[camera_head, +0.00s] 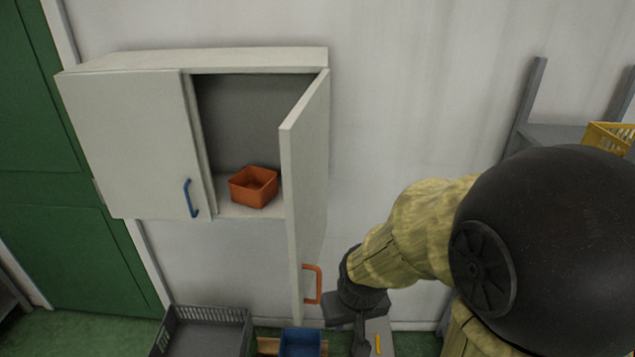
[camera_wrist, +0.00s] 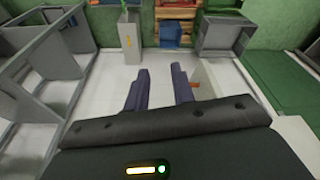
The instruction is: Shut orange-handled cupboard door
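The pale wall cupboard (camera_head: 190,60) has two doors. Its right door (camera_head: 305,180) stands wide open, swung out from the wall, with an orange handle (camera_head: 312,284) low on its face. The left door (camera_head: 130,145), with a blue handle (camera_head: 190,198), is shut. My gripper (camera_head: 338,311) is just right of the orange handle, near the door's lower end; whether they touch is unclear. In the wrist view my two fingers (camera_wrist: 160,80) are apart with nothing seen between them. The orange handle (camera_wrist: 195,87) and pale door (camera_wrist: 208,78) show right of the fingers.
An orange box (camera_head: 254,187) sits inside the open cupboard side. Below are a grey crate (camera_head: 205,311) and a blue box (camera_head: 301,343). A yellow crate (camera_head: 605,138) is on a grey rack at right. The wall right of the open door is bare.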

